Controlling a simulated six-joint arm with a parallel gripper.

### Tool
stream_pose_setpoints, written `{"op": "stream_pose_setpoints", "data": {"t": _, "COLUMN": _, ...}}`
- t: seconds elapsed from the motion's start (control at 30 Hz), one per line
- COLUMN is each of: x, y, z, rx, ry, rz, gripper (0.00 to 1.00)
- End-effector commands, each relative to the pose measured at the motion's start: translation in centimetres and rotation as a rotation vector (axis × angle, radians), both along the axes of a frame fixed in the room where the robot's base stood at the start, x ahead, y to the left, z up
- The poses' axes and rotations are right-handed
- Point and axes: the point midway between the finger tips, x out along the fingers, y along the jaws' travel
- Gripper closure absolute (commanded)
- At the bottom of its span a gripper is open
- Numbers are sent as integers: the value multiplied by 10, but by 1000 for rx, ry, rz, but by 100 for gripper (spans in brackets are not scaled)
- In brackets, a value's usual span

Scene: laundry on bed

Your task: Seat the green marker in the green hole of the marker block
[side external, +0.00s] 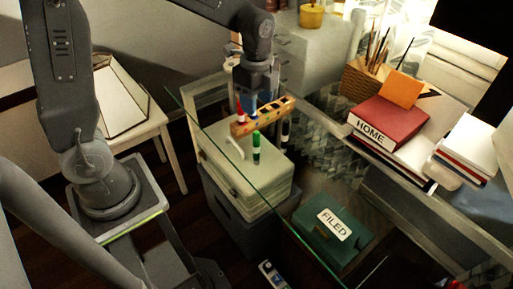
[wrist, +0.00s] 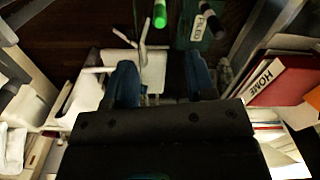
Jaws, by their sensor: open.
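The green marker (side external: 256,148) stands upright in front of the marker block in the side external view; its bright green end (wrist: 160,14) shows at the top of the wrist view. The marker block (side external: 263,118) is a long tan-orange bar with dark holes along it. A red marker (side external: 240,113) stands at its left end. I cannot make out which hole is green. My gripper (side external: 256,97) points down at the block, close behind or over it; whether it touches is unclear. In the wrist view its blue fingers (wrist: 162,84) are wide apart, with no marker between them.
A dark marker (side external: 285,132) stands right of the block. A red HOME book (side external: 389,122), a pencil basket (side external: 364,82) and more books (side external: 467,147) occupy the right side.

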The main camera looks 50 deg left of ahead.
Motion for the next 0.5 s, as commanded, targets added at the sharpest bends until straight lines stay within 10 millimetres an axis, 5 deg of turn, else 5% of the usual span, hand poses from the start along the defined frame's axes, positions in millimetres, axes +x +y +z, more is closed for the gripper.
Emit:
{"op": "stream_pose_setpoints", "data": {"t": 0.3, "x": -2, "y": 0, "z": -60, "rx": 0, "ry": 6, "rz": 3, "gripper": 50}}
{"op": "stream_pose_setpoints", "data": {"t": 0.5, "x": -1, "y": 0, "z": -76, "rx": 0, "ry": 2, "rz": 3, "gripper": 50}}
